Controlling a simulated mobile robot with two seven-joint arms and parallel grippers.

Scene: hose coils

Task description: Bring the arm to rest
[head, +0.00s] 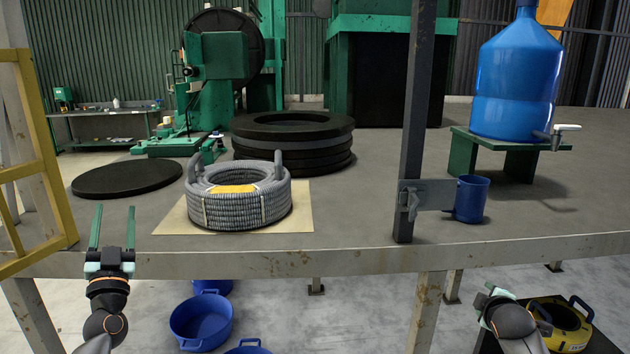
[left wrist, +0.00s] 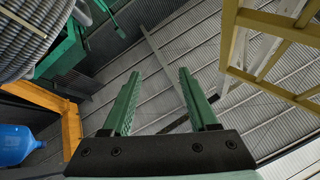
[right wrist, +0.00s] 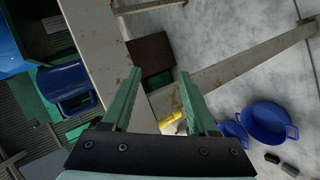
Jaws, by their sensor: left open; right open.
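My left gripper (head: 113,228) points upward in front of the table's front edge, at the left of the head view. Its two green fingers are apart with nothing between them, as the left wrist view (left wrist: 155,98) also shows. My right gripper (head: 492,291) is at the lower right of the head view, below the table edge, partly hidden by its own wrist. In the right wrist view (right wrist: 160,98) its fingers are apart and empty. A grey hose coil (head: 240,205) with a yellow label lies on a tan mat (head: 297,220) on the table, apart from both grippers.
A yellow frame (head: 40,160) stands close left of my left gripper. A dark post (head: 413,130) with a blue cup (head: 471,198) rises at the table's front edge. Blue tubs (head: 202,320) sit on the floor. A yellow-and-black coil (head: 560,320) is beside my right gripper.

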